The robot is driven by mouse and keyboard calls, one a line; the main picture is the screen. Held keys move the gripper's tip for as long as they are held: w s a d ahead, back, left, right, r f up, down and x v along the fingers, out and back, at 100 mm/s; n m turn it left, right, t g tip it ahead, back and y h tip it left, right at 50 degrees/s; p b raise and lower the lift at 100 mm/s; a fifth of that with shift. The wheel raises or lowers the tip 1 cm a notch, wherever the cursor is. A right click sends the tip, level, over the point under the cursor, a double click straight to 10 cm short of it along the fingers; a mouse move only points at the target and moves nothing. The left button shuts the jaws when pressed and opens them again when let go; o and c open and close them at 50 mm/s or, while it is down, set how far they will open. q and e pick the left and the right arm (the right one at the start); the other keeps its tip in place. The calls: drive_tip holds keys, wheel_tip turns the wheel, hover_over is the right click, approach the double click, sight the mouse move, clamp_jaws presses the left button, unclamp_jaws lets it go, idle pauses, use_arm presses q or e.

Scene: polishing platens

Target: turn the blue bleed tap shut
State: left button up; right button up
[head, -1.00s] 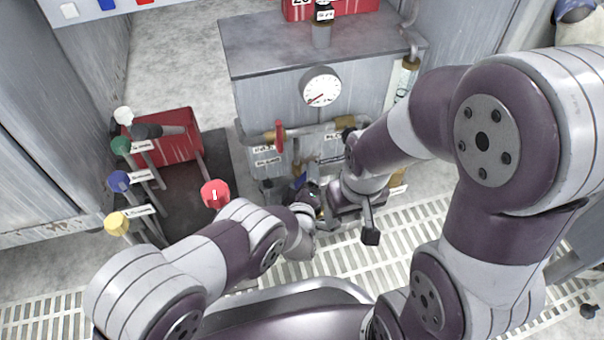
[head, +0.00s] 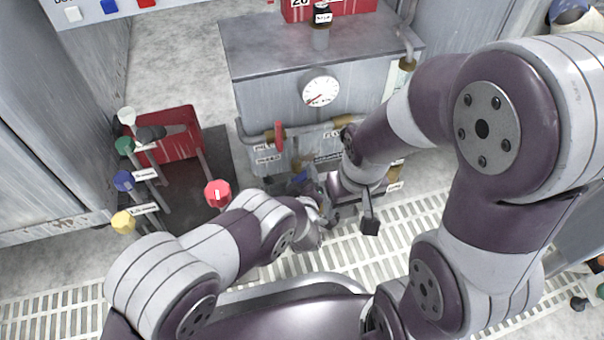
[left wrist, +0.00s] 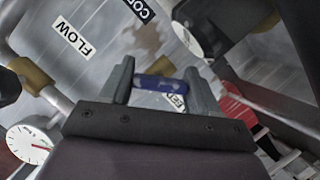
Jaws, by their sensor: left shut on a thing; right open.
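The blue bleed tap (left wrist: 158,84) shows its blue handle between the fingers of my left gripper (left wrist: 160,88) in the left wrist view. The fingers stand at its two ends and are shut on it. In the head view a small blue patch of the tap (head: 300,177) shows low at the front of the grey cabinet, mostly hidden by my left wrist. My right gripper (head: 345,187) is open close to the right of it; its fingertips are hard to make out.
The grey cabinet (head: 300,65) carries a pressure gauge (head: 321,91) and a red-handled valve (head: 279,136) on its pipe. Coloured knobs, including a red one (head: 217,193), stand by a red bin (head: 180,133) at left. A FLOW label (left wrist: 73,37) is beside the tap.

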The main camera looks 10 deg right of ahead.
use_arm(q)
drive_tip(key=shift+a+r+m+y+p, duration=0.1)
drive_tip(key=shift+m+y+p, duration=0.75)
drive_tip(key=shift+m, duration=0.35)
use_arm(e)
drive_tip(key=shift+r, duration=1.1)
use_arm(q)
drive_tip(key=shift+w, duration=0.1)
drive_tip(key=o, duration=1)
drive_tip(key=shift+o, duration=0.2)
use_arm(e)
drive_tip(key=shift+r, duration=0.1)
